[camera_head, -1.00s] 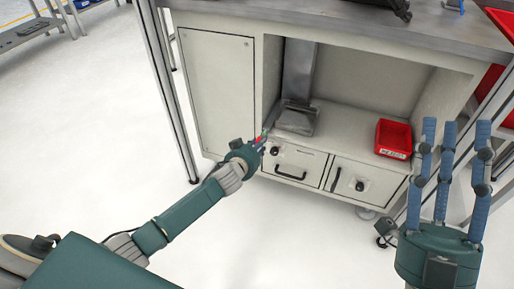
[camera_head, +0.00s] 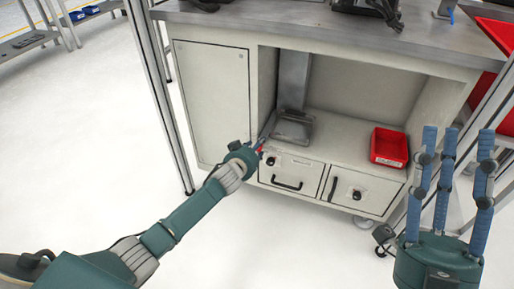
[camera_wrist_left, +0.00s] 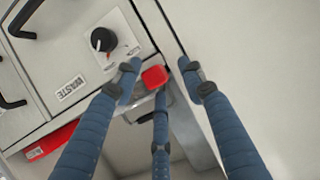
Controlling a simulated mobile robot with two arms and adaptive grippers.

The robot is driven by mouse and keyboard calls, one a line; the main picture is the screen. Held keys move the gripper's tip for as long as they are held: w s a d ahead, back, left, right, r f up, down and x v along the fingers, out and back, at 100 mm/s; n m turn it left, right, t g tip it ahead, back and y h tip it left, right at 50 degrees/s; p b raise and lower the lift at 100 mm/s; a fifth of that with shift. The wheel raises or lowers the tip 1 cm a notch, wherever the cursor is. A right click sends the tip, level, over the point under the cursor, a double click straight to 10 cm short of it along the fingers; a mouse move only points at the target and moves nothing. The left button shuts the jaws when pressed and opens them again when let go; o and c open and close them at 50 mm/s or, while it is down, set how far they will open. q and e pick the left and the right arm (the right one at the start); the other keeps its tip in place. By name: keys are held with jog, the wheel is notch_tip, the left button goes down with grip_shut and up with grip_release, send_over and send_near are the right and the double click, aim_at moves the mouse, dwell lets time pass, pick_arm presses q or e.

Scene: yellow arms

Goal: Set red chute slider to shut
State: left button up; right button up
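The red slider handle (camera_wrist_left: 154,77) shows in the left wrist view between the blue fingertips of my left gripper (camera_wrist_left: 160,82). The left fingers are spread apart around it; whether any finger touches it I cannot tell. In the head view the left gripper (camera_head: 256,150) is at the front left of the cabinet's lower opening, beside the grey metal chute (camera_head: 294,85), and a small bit of red (camera_head: 261,149) shows at its fingertips. The slider's track is mostly hidden. My right gripper (camera_head: 450,150) is open and empty, fingers pointing up, at the right.
Below the opening are two drawers (camera_head: 290,172) with black handles and knobs; one carries a WASTE label (camera_wrist_left: 72,87). A red bin (camera_head: 389,147) stands on the cabinet shelf. Cabinet door (camera_head: 212,100) and metal posts stand left. The floor in front is clear.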

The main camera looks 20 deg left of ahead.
pick_arm(q)
jog(key=v, duration=1.2)
jog(key=shift+d, duration=0.1)
